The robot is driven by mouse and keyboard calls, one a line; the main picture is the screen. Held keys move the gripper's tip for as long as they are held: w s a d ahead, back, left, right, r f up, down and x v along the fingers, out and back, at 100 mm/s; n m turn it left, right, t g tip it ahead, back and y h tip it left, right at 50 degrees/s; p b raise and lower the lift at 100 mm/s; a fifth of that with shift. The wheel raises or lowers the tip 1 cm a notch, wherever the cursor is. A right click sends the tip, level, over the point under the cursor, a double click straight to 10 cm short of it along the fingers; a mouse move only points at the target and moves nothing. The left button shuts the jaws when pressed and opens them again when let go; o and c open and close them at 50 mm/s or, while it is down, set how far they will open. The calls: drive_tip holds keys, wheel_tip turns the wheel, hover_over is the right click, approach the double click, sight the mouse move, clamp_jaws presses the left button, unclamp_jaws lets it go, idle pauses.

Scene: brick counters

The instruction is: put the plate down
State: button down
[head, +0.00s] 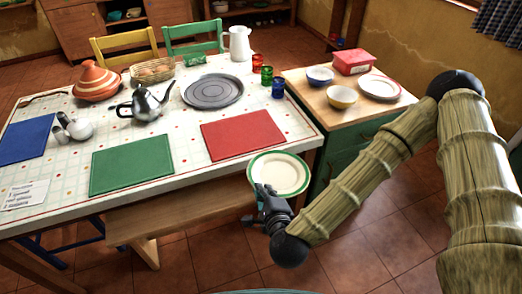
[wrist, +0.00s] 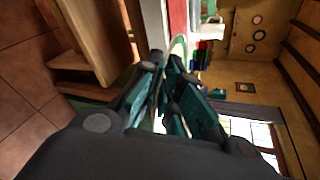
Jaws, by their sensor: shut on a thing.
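A white plate with a green rim (head: 280,174) is held by my gripper (head: 266,194) at its near edge, beside the table's near right corner. In the head view the plate looks roughly level, in front of the red placemat (head: 242,134). In the wrist view the plate (wrist: 179,46) shows nearly edge-on, and my gripper (wrist: 163,85) is shut on it. How high the plate is relative to the tabletop I cannot tell exactly. The white patterned tablecloth (head: 190,160) covers the table.
A green placemat (head: 132,163) and a blue placemat (head: 27,138) lie bare. A grey round platter (head: 212,91), teapot (head: 146,102) and tagine (head: 96,82) stand farther back. Coloured cups (head: 278,87) line the right edge. The side cabinet (head: 317,92) carries bowls, a plate and a red box. A bench (head: 180,211) is below.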

wheel_tip(320, 180, up, 2)
drive_tip(key=s+a+n, duration=0.1)
drive_tip(key=s+a, duration=0.1)
drive_tip(key=a, duration=0.1)
drive_tip(key=shift+y, duration=0.4)
drive_tip(key=shift+w+d+r+b+x, duration=0.15)
drive_tip(key=shift+d+x, duration=0.3)
drive_tip(key=shift+x, duration=2.25)
drive_tip(key=shift+w+d+r+b+x, duration=0.15)
drive_tip(key=shift+d+x, duration=0.3)
drive_tip(key=shift+x, duration=2.3)
drive_tip(key=shift+w+d+r+b+x, duration=0.15)
drive_tip(key=shift+d+x, duration=0.3)
drive_tip(key=shift+x, duration=2.25)
drive_tip(key=shift+f, duration=0.3)
drive_tip(key=c, duration=1.6)
unclamp_jaws()
drive_tip(key=shift+r, duration=0.1)
